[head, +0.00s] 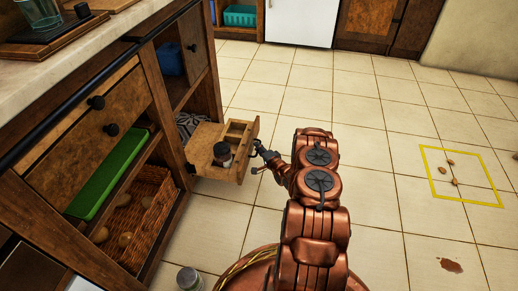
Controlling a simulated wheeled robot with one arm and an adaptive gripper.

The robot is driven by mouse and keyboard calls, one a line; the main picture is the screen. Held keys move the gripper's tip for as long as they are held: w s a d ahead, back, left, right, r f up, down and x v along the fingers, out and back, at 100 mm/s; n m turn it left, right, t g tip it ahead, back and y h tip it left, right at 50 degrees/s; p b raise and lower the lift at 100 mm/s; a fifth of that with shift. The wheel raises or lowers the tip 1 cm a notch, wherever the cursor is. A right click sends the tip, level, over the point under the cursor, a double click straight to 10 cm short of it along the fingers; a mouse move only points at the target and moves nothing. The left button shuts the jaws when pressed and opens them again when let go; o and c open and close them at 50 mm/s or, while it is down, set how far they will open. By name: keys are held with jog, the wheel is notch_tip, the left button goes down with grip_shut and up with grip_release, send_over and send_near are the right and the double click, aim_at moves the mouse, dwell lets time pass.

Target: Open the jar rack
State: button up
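The jar rack (207,167) is a light wooden pull-out drawer low in the cabinet, standing well out from the cabinet face. A dark-lidded jar (222,152) stands inside it, and a divider splits its far part. My gripper (262,155) is at the outer side of the rack's front panel, around where a handle would be. It is small in view, and its fingers overlap the panel edge. Whether they are closed on a handle is not clear. My copper arm reaches to it from the lower right.
The cabinet holds a green tray (117,172) and a wicker basket (151,217) on open shelves. A jar (188,278) stands on the floor near my base. A yellow square (432,180) with several small brown bits marks the right floor.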

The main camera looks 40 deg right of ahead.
jog(key=shift+o, duration=0.8)
jog(key=s+a+r, duration=0.1)
jog(key=s, duration=1)
jog(key=shift+s+r, duration=0.35)
jog(key=shift+s, duration=0.05)
jog(key=shift+a, duration=0.1)
